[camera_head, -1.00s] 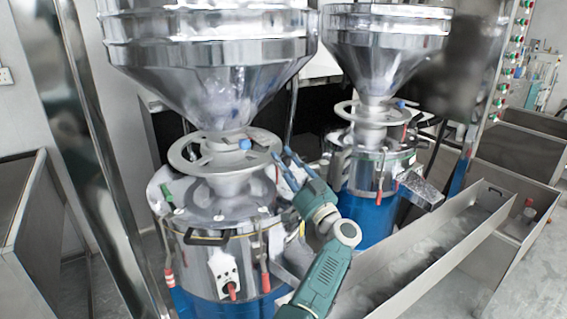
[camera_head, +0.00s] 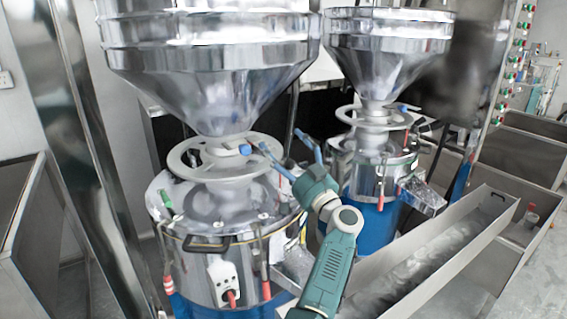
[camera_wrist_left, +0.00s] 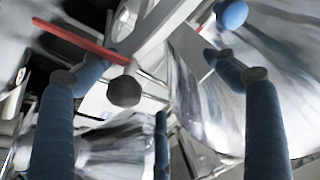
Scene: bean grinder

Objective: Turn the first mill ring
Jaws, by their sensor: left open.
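The first mill's ring (camera_head: 183,160) is a flat grey wheel below the near hopper, around the mill's neck. A blue rounded end, probably the knob (camera_wrist_left: 231,14), shows at the top right, outside the fingers. My right gripper is not in view.
The second mill's ring (camera_head: 348,113) is behind to the right. The near hopper (camera_head: 215,85) hangs over the first ring. A red-handled lever (camera_head: 265,282) is on the mill's front. A long metal trough (camera_head: 430,255) runs at the right.

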